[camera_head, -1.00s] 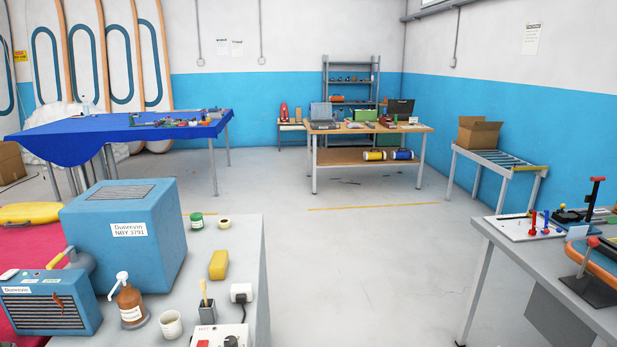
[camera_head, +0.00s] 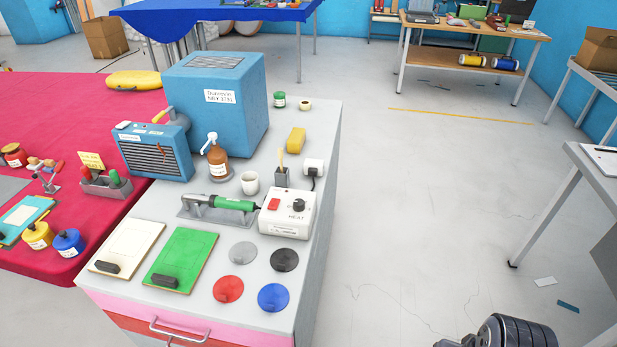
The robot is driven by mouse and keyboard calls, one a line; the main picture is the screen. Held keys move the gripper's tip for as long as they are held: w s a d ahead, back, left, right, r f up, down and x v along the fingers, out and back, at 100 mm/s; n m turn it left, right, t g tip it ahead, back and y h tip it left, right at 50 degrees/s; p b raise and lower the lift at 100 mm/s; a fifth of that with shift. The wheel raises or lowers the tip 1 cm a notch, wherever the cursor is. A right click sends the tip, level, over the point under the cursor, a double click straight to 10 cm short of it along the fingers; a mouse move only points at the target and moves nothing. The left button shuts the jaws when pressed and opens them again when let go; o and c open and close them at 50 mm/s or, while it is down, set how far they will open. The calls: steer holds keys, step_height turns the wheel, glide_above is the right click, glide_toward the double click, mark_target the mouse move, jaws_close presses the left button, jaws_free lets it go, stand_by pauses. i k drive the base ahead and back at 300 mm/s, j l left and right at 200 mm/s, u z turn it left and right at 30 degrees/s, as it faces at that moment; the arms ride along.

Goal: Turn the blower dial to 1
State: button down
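The white blower control box (camera_head: 285,222) stands on the grey bench top near its right edge. Its black dial (camera_head: 298,205) is on the top face, above the word HEAT, with a red switch (camera_head: 273,204) to its left. The dial's setting is too small to read. The green blower (camera_head: 232,203) lies in a grey cradle (camera_head: 188,214) left of the box. My gripper is not clearly in view; a dark ribbed part, probably of my arm, shows at the bottom right, well apart from the box.
A white plug adapter (camera_head: 314,167), a brush holder (camera_head: 282,177) and a cup (camera_head: 249,183) stand behind the box. Several coloured discs (camera_head: 273,297) and two boards (camera_head: 180,262) lie in front. Open floor (camera_head: 420,200) lies right of the bench.

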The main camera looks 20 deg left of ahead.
mark_target(298, 206)
steer(key=i+u, duration=0.2)
steer(key=u, duration=0.25)
steer(key=i+u, duration=0.15)
steer(key=u, duration=0.3)
steer(key=i+l+u, duration=0.15)
steer(key=u, duration=0.25)
